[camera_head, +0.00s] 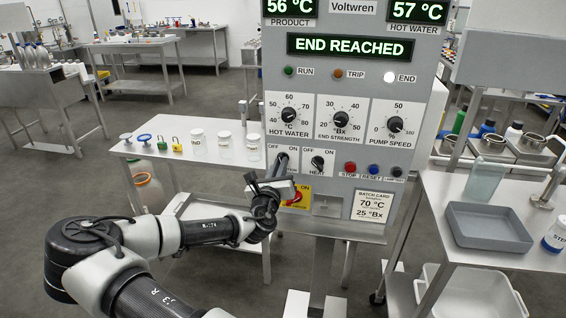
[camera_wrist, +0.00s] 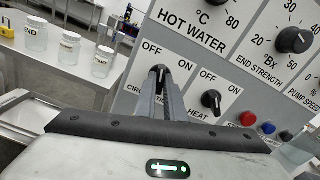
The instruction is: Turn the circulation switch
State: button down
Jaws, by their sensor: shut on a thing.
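The circulation switch is a black rotary knob (camera_wrist: 158,70) on the grey control panel (camera_head: 340,85), with OFF at its upper left and ON at its upper right. Its label is partly hidden behind my fingers. My gripper (camera_wrist: 164,88) is shut on the knob, one finger on each side of it. In the head view my gripper (camera_head: 281,168) stands at the panel's lower left and mostly covers the knob. The exact way the knob points is hard to tell.
The similar HEAT switch (camera_wrist: 212,101) sits close on the right and points up-left towards OFF. A red emergency knob (camera_head: 294,196) on a yellow plate is just below my gripper. STOP (camera_head: 350,168) and RESET (camera_head: 373,170) buttons are farther right. The display (camera_head: 350,47) reads END REACHED.

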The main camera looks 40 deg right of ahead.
jog(key=shift+n, duration=1)
jog(key=shift+n+b, duration=0.5)
jog(key=shift+n, duration=0.5)
jog(key=shift+n, duration=0.8)
jog(key=c, duration=1.8)
grip_release()
jog(key=shift+o, duration=0.2)
